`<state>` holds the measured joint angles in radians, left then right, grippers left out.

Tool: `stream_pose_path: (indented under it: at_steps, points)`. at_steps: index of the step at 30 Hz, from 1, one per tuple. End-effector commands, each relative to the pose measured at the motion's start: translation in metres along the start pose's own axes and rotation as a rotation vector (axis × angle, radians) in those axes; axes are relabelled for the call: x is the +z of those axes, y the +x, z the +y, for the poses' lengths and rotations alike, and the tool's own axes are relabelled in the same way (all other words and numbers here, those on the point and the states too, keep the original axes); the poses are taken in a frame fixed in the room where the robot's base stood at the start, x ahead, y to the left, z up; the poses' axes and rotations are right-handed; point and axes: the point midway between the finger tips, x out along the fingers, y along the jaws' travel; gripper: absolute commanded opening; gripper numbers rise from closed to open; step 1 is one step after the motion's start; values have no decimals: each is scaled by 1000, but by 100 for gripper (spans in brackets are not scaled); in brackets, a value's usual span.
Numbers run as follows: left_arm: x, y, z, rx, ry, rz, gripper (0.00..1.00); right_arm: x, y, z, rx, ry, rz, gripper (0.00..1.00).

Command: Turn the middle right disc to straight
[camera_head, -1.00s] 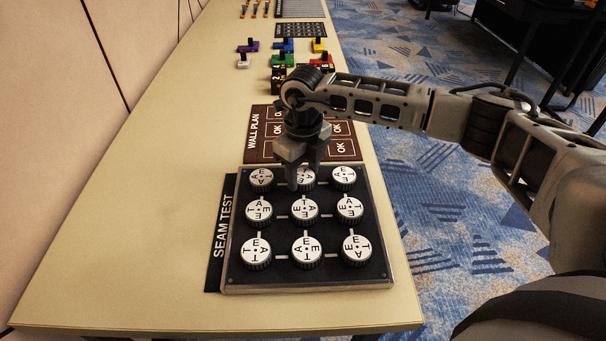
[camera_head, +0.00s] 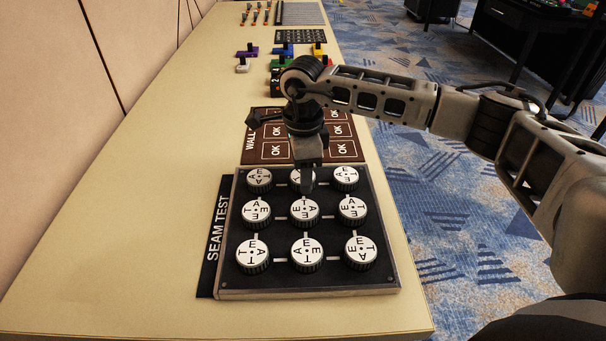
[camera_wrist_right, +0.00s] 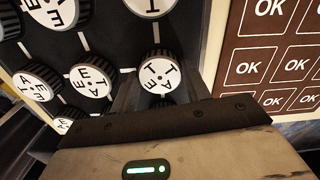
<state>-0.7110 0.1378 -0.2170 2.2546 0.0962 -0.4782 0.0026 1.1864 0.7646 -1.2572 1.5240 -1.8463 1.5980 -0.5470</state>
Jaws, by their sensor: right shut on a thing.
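The dark square board (camera_head: 230,276) carries white lettered discs in three rows, joined by pale lines. The middle disc of the far row (camera_head: 293,177), the middle right one by the sideways SEAM TEST label (camera_head: 216,232), is partly hidden by my right gripper (camera_head: 306,186). That gripper points down, shut on this disc. In the right wrist view the disc (camera_wrist_right: 160,73) sits between the two fingers, its letters tilted relative to the board's lines. My left gripper is not in view.
The brown WALL PLAN panel (camera_head: 345,150) with OK squares lies just beyond the board. Farther back are coloured blocks (camera_head: 283,50) and a dark grid plate (camera_head: 300,36). The table (camera_head: 150,200) is clear to the left.

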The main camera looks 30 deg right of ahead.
Motion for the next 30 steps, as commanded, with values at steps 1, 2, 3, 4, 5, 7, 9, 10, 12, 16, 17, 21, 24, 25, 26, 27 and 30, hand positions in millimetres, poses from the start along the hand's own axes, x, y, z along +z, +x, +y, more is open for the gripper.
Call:
stream_pose_path:
  at_steps: [1,2,3,4,5,7,9,10,12,16,17,21,24,25,26,27,30]
  points:
    - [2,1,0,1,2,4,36,0,0,-1,-4,-45,-4,24]
    - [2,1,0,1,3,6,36,0,0,-1,-4,-74,-4,24]
    - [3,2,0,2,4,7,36,0,0,-1,-4,-112,-3,24]
    - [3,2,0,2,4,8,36,0,0,-1,-4,-140,-3,24]
    - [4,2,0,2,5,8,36,0,0,-1,-4,-169,-3,24]
    - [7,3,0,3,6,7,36,0,0,-1,-4,-235,-3,24]
    - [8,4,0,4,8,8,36,0,0,-1,-4,-301,-3,24]
    - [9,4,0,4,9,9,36,0,0,-1,-4,-330,-3,24]
    - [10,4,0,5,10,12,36,0,0,-1,-5,-396,-3,24]
    - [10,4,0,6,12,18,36,0,0,-2,-5,-518,-3,24]
    - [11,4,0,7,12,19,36,0,0,-1,-5,-545,-3,24]
    - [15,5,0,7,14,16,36,0,0,-1,-4,-665,-2,24]
    - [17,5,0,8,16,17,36,0,-1,-2,-5,-742,-2,24]
    - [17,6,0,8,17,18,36,0,-1,-2,-5,-761,-2,24]
    - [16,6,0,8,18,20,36,0,-1,-2,-6,-782,-2,24]
    - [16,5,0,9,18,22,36,0,-1,-2,-6,-807,-1,24]
    - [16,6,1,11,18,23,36,0,-2,-2,-6,-860,-1,24]
